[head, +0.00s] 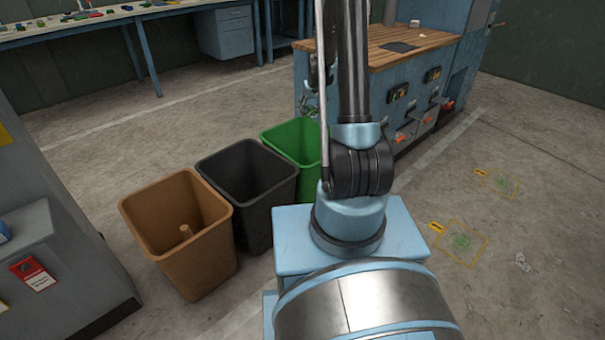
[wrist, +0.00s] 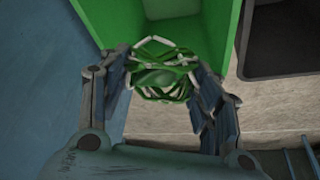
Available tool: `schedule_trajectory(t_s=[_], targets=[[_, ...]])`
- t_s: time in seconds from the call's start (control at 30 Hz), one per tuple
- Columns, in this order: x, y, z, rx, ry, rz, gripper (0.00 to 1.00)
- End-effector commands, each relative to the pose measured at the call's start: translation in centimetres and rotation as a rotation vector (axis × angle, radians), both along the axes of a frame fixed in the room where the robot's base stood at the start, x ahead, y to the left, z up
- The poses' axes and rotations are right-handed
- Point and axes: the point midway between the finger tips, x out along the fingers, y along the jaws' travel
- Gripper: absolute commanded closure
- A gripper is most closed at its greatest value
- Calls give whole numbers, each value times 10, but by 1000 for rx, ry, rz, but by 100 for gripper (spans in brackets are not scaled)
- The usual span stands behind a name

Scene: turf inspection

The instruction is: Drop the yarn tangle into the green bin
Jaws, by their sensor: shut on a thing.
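The yarn tangle (wrist: 162,68), green with pale whitish strands, is between the fingers of my gripper (wrist: 165,88) in the wrist view. My gripper is shut on it, with a finger on each side. The green bin (wrist: 228,22) is behind the tangle in the wrist view, and the tangle overlaps its near edge. I cannot tell how high the tangle is above the rim. In the head view the green bin (head: 290,135) stands right of the black bin, partly hidden by my arm.
A black bin (head: 245,215) and a brown bin (head: 190,268) holding a tan object (head: 186,231) stand left of the green bin. A wood-topped workbench (head: 395,50) is behind. Yellow-framed green patches (head: 461,241) mark the floor at right.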

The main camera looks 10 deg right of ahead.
Motion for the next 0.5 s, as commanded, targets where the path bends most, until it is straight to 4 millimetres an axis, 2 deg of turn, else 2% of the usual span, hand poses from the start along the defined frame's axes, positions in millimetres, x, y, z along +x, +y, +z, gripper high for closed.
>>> schedule_trajectory(t_s=[0.03,0.2,0.33,0.5], targets=[[13,-1,-9,1,2,39,62],[49,-1,-38,4,4,194,62],[70,-1,-58,5,-1,296,62],[87,-2,-76,8,-10,383,62]])
